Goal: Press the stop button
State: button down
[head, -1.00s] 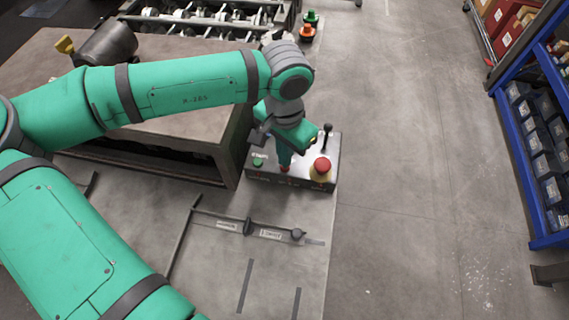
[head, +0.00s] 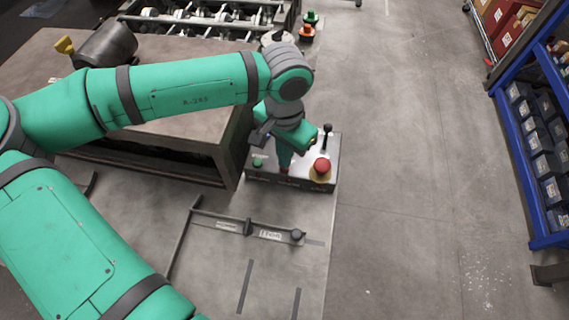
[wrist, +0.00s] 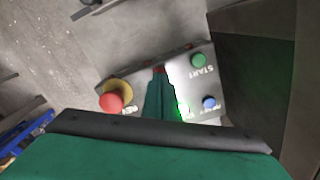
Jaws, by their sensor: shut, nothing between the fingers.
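The control box (head: 262,178) stands at the front right corner of the workbench. It carries a green START button (head: 258,162), also in the wrist view (wrist: 198,60), and a red mushroom button (head: 321,165) on a yellow base, also in the wrist view (wrist: 112,101). A small red button (wrist: 159,70) shows at the fingertips in the wrist view; its label is hidden. My gripper (head: 284,165) is shut and empty, pointing down with its tips at this small red button. I cannot tell whether they touch it.
A black lever (head: 326,137) rises at the back of the box. A blue button (wrist: 209,102) and a green glow sit near the fingers in the wrist view. The workbench (head: 205,130) is to the left, a blue shelf rack (head: 517,150) far right. The floor between is clear.

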jog(key=shift+f, duration=0.65)
jog(key=shift+r, duration=0.1)
jog(key=shift+w+r, duration=0.1)
jog(key=shift+r, duration=3.3)
jog(key=shift+s, duration=0.2)
jog(key=shift+w, duration=0.15)
